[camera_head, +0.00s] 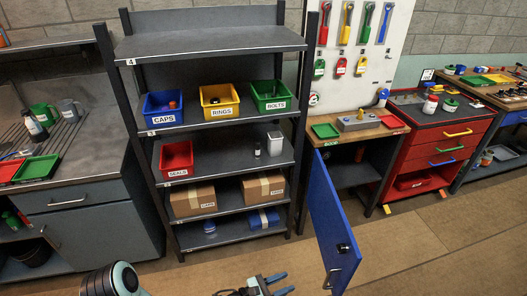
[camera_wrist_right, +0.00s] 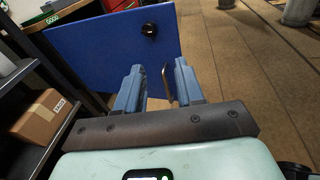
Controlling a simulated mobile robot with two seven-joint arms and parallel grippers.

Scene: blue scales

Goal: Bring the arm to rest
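My right gripper (camera_head: 279,284) is at the bottom of the head view, its two blue fingers apart with nothing held. In the right wrist view the open fingers (camera_wrist_right: 158,88) point toward a blue cabinet door (camera_wrist_right: 105,50). The door (camera_head: 332,220) stands swung open in the head view, to the right of the gripper. Its metal handle (camera_wrist_right: 167,84) shows between the fingers in the wrist view, but the gripper looks apart from it in the head view. A round black knob (camera_head: 342,248) is on the door. My left gripper is not in view.
A dark shelf rack (camera_head: 222,146) with bins and cardboard boxes stands ahead. A red drawer cabinet (camera_head: 437,150) is at the right, and a grey counter (camera_head: 95,150) at the left. The brown floor (camera_head: 430,245) is open right of the door.

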